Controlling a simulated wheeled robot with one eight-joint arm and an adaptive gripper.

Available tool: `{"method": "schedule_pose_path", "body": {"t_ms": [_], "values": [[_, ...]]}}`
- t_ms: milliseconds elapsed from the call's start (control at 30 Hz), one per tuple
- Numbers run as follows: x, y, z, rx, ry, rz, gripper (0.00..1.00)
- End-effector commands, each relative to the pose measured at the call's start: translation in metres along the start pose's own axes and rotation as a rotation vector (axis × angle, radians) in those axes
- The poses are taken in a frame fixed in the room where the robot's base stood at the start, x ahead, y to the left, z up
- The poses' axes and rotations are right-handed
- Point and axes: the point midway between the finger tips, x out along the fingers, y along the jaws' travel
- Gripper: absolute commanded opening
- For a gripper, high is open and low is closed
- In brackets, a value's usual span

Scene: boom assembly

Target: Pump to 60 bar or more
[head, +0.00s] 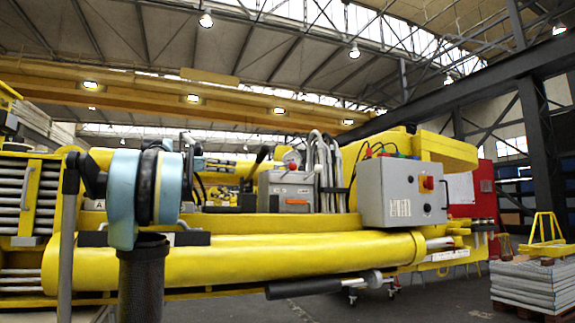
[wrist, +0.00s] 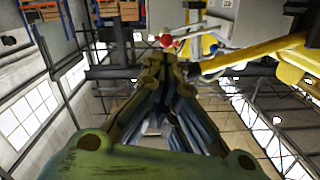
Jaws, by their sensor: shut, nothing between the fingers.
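My gripper (wrist: 165,68) fills the middle of the wrist view, its fingers meeting at the tips with nothing between them. A small red part (wrist: 167,41) on pale fittings shows just beyond the fingertips; I cannot tell if they touch. In the head view, a grey box with an orange label (head: 288,190), possibly the pump unit, sits on the yellow boom. A round gauge (head: 292,158) stands above it; its reading is too small to make out. A bar with a black grip (head: 318,287) lies nearly level below the boom. My gripper cannot be made out in the head view.
The yellow boom (head: 300,258) spans the head view. A grey control box (head: 402,193) with a red button (head: 428,183) stands on its right part, beside several bent hoses (head: 326,175). A stack of grey slabs (head: 530,284) is at far right. Open floor lies between.

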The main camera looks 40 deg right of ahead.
Motion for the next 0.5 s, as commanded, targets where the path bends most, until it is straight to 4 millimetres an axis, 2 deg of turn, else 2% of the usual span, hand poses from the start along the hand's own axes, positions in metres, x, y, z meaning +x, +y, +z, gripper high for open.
{"method": "schedule_pose_path", "body": {"t_ms": [167, 267, 500], "values": [[0.0, -0.004, -0.005, -0.015, 0.0, 0.001, 0.0], [-0.001, -0.014, -0.017, -0.058, 0.0, 0.003, 0.0], [-0.004, -0.052, -0.068, -0.263, -0.003, 0.013, 0.0]]}}
